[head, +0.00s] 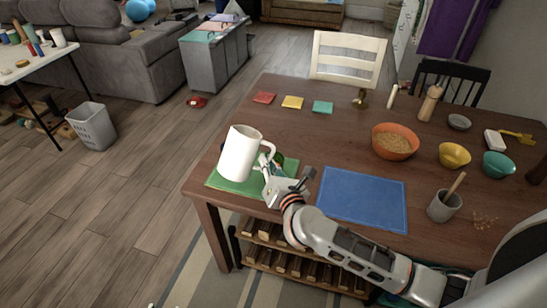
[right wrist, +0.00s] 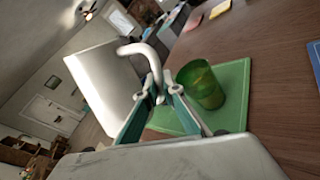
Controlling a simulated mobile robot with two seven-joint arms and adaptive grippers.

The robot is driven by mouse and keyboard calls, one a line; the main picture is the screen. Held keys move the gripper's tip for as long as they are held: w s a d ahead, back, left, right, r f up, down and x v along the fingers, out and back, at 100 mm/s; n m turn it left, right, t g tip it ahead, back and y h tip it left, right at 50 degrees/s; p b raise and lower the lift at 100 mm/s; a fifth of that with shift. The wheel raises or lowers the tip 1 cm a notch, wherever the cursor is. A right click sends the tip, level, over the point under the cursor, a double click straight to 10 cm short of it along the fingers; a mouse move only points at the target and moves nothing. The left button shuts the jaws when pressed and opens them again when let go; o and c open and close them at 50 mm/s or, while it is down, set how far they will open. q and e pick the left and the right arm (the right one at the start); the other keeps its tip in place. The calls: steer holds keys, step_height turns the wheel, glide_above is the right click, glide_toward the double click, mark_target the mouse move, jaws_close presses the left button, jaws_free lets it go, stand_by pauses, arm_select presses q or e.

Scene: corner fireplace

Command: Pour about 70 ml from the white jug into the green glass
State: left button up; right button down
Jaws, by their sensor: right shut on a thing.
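The white jug (head: 240,153) is in the air over the left front corner of the table, nearly upright with a slight lean. It also shows large in the right wrist view (right wrist: 100,90). My right gripper (head: 268,172) is shut on the jug's handle; in the right wrist view its fingertips (right wrist: 154,97) meet around the handle. The green glass (right wrist: 200,85) stands upright on the green mat (right wrist: 232,105), to the right of the jug in that view and apart from it. In the head view the glass is mostly hidden behind my gripper and jug. My left gripper is not in view.
The brown table (head: 335,140) holds a blue mat (head: 362,198) right of my gripper, an orange bowl (head: 395,142), a grey cup (head: 444,206) with a utensil, and several small coasters at the back. The table's left edge is close to the jug.

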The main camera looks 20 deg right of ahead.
steer(key=shift+f+n+b, duration=0.5)
steer(key=shift+b, duration=0.1)
steer(key=shift+f+n+t+h+b, duration=0.2)
steer(key=shift+n+t+h+b, duration=0.1)
steer(key=shift+n+b, duration=0.15)
steer(key=shift+f+n, duration=0.2)
steer(key=shift+n, duration=0.25)
steer(key=shift+a+r+n+t, duration=0.1)
steer(key=shift+r+n+t, duration=0.45)
steer(key=shift+n, duration=0.45)
stand_by(0.4)
